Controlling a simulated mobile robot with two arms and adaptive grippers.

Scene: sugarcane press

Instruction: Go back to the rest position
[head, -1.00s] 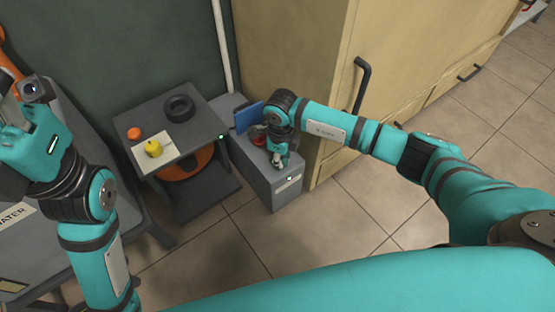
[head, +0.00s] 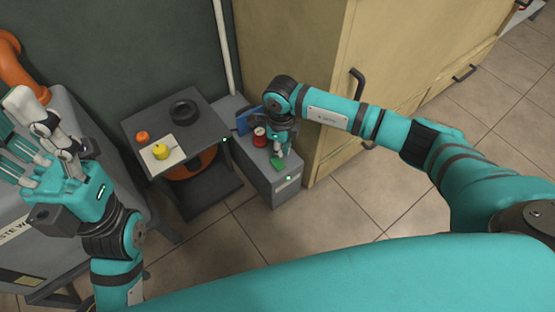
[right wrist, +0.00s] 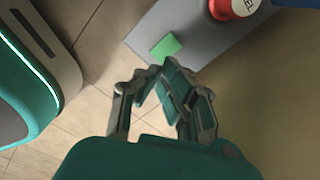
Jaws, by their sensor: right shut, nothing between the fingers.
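My right gripper (head: 283,152) hangs above the low grey cabinet beside the tall wooden cupboard. In the right wrist view its fingers (right wrist: 166,75) are drawn together, with nothing between them. My left gripper (head: 22,140) is at the left edge of the head view, over the grey waste bin. Its long fingers are spread and point left, and I see nothing held.
A dark table (head: 205,140) holds a black ring, an orange fruit and a yellow fruit on a white board. The wooden cupboard (head: 330,120) stands close to my right arm. The floor in front is clear.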

